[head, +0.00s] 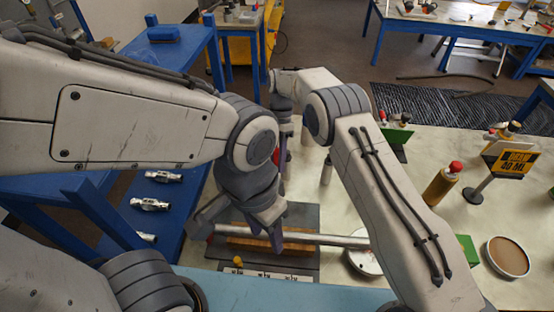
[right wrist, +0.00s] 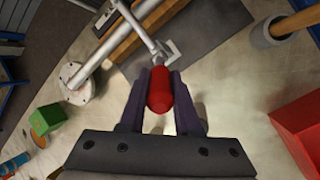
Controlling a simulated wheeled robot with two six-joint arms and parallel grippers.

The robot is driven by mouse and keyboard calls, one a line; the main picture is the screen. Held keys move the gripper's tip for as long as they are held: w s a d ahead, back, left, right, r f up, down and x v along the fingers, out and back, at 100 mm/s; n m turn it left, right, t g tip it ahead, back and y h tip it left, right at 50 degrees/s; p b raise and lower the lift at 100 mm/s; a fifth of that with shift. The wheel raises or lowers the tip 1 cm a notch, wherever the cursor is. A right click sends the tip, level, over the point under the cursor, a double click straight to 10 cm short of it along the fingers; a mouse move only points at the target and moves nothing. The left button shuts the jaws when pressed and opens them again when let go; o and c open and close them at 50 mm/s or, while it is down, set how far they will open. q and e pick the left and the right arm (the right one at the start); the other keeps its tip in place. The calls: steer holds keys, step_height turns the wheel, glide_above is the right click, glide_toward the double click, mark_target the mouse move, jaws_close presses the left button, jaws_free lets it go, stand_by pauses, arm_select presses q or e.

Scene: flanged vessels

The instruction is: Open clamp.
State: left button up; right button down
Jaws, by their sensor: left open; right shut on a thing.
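A metal pipe (head: 325,239) lies across a wooden block (head: 245,243) on a dark mat. The pipe also shows in the right wrist view (right wrist: 102,52) with its round flange (right wrist: 76,83). A red handle (right wrist: 159,90) with a metal rod and a square metal bracket (right wrist: 170,52) belongs to what looks like the clamp. My right gripper (right wrist: 160,82) is shut on the red handle, which lies between its two dark fingers. My left gripper (head: 271,238) is open, pointing down at the pipe. Its arm hides much of the area, and I cannot tell whether it touches the pipe.
A brown bottle with a red cap (head: 442,184), a yellow sign (head: 514,162) and a round brown-filled dish (head: 508,256) stand on the right. A blue bench (head: 185,190) with several metal parts is at the left. A red box (right wrist: 300,130) shows in the right wrist view.

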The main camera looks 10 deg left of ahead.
steer(key=shift+w, duration=0.2)
stand_by(0.3)
steer(key=c, duration=0.6)
jaws_free()
